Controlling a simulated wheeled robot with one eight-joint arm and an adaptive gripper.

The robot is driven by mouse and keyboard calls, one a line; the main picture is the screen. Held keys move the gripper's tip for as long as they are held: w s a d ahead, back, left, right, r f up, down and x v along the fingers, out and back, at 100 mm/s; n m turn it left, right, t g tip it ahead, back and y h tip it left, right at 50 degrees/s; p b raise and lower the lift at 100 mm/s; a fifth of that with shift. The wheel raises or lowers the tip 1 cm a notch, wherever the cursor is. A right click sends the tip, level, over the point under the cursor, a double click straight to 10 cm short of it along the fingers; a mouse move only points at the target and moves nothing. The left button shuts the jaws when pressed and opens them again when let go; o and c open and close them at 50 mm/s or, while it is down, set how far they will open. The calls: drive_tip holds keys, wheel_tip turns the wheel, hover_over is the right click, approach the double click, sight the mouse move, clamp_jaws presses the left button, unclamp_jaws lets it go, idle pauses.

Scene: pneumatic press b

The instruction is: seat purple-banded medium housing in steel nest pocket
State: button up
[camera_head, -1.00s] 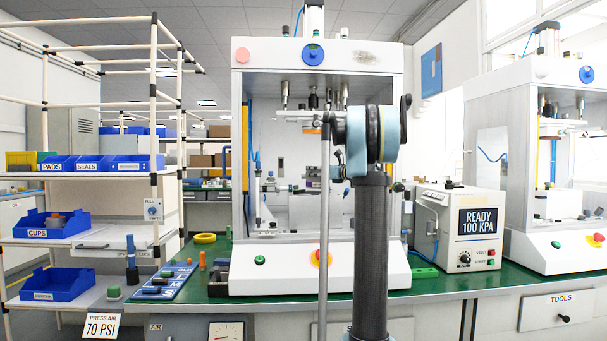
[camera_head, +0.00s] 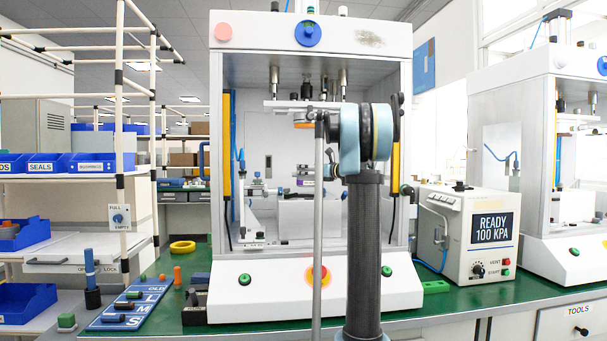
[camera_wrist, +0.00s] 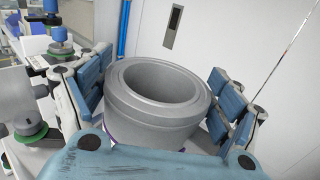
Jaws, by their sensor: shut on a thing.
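The housing (camera_wrist: 152,116) is a grey hollow cylinder with a stepped rim in the wrist view, and a thin purple band shows at its lower edge. My gripper (camera_wrist: 158,95) is shut on it, with blue-padded fingers at its left and right sides. The open top of the housing faces the camera. In the head view, my gripper and housing are inside the open press bay and mostly hidden behind my own arm. The steel nest pocket cannot be made out in either view; the housing and my arm block much of the bay floor.
The press (camera_head: 228,287) has white side walls and plungers overhead. A small fixture (camera_head: 257,200) stands at the bay's left. A control box (camera_head: 465,232) reading READY 100 KPA is at the right. A blue board (camera_head: 128,312) with small parts lies at the left on the green bench.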

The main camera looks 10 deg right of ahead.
sight(308, 186)
drive_tip(key=shift+a, duration=0.5)
drive_tip(key=shift+f, duration=1.95)
drive_tip(key=shift+s+d, duration=0.1)
drive_tip(key=shift+s, duration=0.05)
drive_tip(key=shift+f, duration=1.75)
drive_tip(key=o, duration=1.4)
drive_tip(key=shift+o, duration=0.2)
drive_tip(key=shift+s, duration=0.1)
